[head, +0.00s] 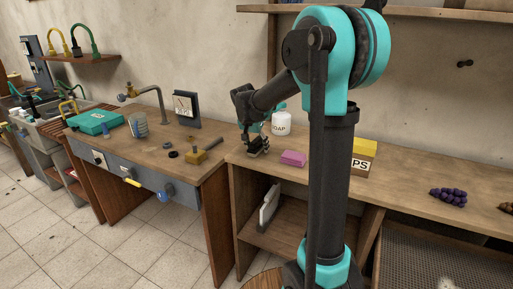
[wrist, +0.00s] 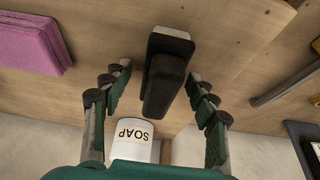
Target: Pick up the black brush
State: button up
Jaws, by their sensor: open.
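The black brush (wrist: 165,78) stands out in the middle of the wrist view, its dark handle pointing toward my palm. A pale strip shows at its far edge, above the wooden counter. My gripper (wrist: 157,72) is open, with one green finger on each side of the brush and a gap on both sides. In the head view my gripper is low over the counter's left end, where dark shapes overlap, so brush and fingers are hard to tell apart.
A white soap jar (head: 281,123) stands close behind my gripper; it also shows in the wrist view (wrist: 132,130). A pink sponge (head: 293,158) lies to the right. A yellow box (head: 361,151) is farther right. A mallet (head: 195,157) lies on the left table.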

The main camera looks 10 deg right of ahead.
aim_at(256, 139)
grip_shut()
dwell(0.3)
jog(key=shift+r, duration=0.15)
notch_tip(256, 139, up, 20)
dwell(0.4)
jog(key=c, duration=0.6)
grip_release()
jog(key=c, duration=0.5)
